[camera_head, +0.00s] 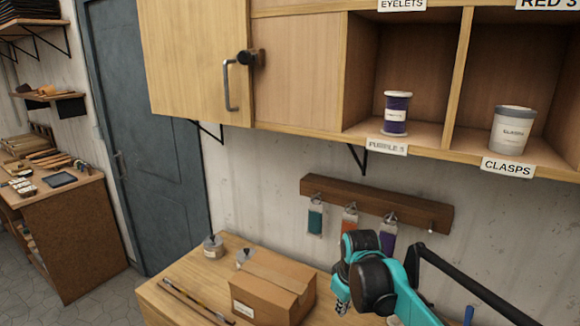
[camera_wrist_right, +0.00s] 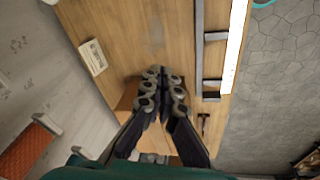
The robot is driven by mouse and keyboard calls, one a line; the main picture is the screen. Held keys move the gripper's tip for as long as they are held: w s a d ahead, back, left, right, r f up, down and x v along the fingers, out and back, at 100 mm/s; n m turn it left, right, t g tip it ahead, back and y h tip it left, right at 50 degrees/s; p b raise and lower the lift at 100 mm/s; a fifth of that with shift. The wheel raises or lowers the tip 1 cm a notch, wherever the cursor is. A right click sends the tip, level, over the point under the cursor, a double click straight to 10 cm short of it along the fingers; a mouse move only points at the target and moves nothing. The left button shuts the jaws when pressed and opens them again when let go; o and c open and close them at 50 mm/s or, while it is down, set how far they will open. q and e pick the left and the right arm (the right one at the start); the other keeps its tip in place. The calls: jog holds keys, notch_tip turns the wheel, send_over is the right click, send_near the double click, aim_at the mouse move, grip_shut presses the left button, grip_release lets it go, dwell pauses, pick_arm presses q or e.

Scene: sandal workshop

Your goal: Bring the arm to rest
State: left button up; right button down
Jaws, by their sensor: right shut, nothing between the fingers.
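My right arm is teal and black and comes into the head view from the lower right. Its gripper (camera_head: 342,300) points down over the right part of the workbench (camera_head: 185,268), beside the cardboard box (camera_head: 268,292). In the right wrist view the two fingers of this gripper (camera_wrist_right: 163,82) are together with nothing between them. The bench top (camera_wrist_right: 120,30) and part of the box (camera_wrist_right: 127,98) show beyond and under them. My left gripper is in neither view.
A wall cupboard (camera_head: 195,55) with open cubbies holds a purple spool (camera_head: 397,112) and a grey-lidded jar (camera_head: 513,130). A wooden rail (camera_head: 375,203) with hanging tags is close behind my right gripper. Small jars (camera_head: 213,246) stand at the bench's back left.

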pick_arm(q)
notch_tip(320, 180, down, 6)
jog(key=b, duration=0.4)
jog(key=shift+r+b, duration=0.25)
jog(key=shift+b, duration=0.15)
pick_arm(e)
jog(key=s+d+f+m+t, duration=0.2)
jog(key=s+f+m, duration=0.1)
jog(key=s, duration=0.7)
jog(key=s+d+f+m+t, duration=0.2)
jog(key=s+f+m, duration=0.2)
jog(key=s, duration=0.6)
notch_tip(320, 180, down, 2)
jog(key=shift+s+d+f, duration=0.1)
jog(key=shift+s+d, duration=0.05)
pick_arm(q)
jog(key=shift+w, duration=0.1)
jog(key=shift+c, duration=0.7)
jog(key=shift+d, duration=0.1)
pick_arm(e)
jog(key=shift+d, duration=0.1)
